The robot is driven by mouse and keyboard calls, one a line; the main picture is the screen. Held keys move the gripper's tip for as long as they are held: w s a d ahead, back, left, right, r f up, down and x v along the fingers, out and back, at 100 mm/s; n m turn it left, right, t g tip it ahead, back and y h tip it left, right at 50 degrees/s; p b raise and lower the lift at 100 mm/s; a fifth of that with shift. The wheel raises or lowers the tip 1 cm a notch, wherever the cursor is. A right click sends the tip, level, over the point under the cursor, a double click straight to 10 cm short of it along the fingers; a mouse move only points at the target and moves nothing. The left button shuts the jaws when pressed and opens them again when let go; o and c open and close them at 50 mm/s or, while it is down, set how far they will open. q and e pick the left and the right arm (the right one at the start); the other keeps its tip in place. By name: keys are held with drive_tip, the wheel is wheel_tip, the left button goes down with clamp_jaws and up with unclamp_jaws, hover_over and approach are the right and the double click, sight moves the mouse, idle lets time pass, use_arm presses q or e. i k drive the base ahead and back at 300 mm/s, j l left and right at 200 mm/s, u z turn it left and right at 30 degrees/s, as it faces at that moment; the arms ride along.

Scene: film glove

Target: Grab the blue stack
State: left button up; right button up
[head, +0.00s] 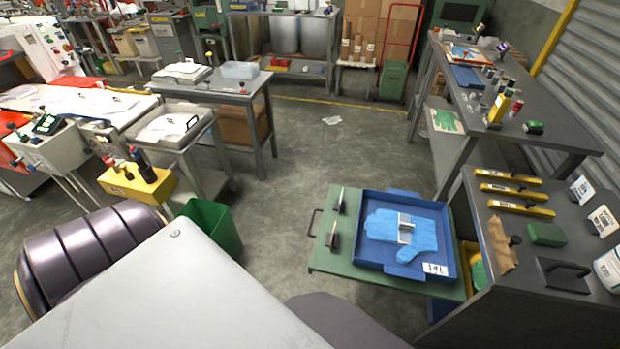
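The blue stack (382,225) is a flat, glove-shaped pile of light blue film with a white band (405,229) around its middle. It lies in a shallow blue tray (371,262) with a white label at its front right corner. The tray rests on a green board (343,262) that juts out to the left of the grey bench at right. Neither of my grippers is in view, so whether they are open or shut does not show.
Two dark-handled tools (333,236) lie on the board's left side, by its handle. The grey bench (500,262) holds yellow bars, a green block (546,234) and a white tub. A green bin (213,225) stands at left. Open floor (290,180) lies beyond the board.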

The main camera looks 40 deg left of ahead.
sight(417, 235)
drive_tip(key=k+j, duration=0.15)
drive_tip(key=j, duration=0.2)
drive_tip(key=k+j+u, duration=0.15)
drive_tip(key=j, duration=0.2)
drive_tip(key=k+j, duration=0.15)
drive_tip(key=j, duration=0.2)
drive_tip(key=k+j+u, duration=0.15)
drive_tip(key=j, duration=0.2)
